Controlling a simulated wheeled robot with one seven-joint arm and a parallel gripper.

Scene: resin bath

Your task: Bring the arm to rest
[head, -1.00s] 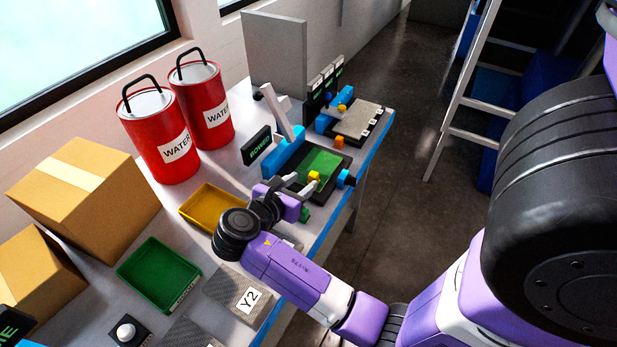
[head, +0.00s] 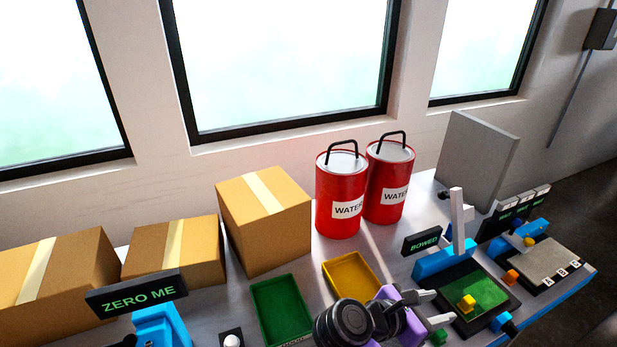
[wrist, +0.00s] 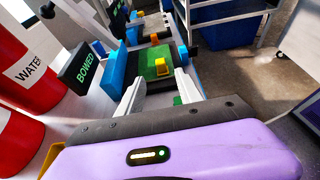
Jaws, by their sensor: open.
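My gripper (head: 429,309) is in the lower right of the head view, above the bench beside the green-topped fixture (head: 487,317). Its two pale fingers are spread with nothing between them; they also show in the wrist view (wrist: 157,98). A yellow block (head: 466,303) sits on the green plate, ahead of the fingertips and apart from them. A small green block (head: 438,337) lies below the fingers in the head view. My purple wrist hides part of the bench, and the rest of my arm is out of the head view.
A yellow tray (head: 374,268) and a green tray (head: 257,304) lie left of my gripper. Two red water cans (head: 341,221) and a box (head: 296,237) stand behind. The "BOWED" display (head: 421,242) and blue clamp stand beyond the fingers. A grey plate (head: 570,262) is at right.

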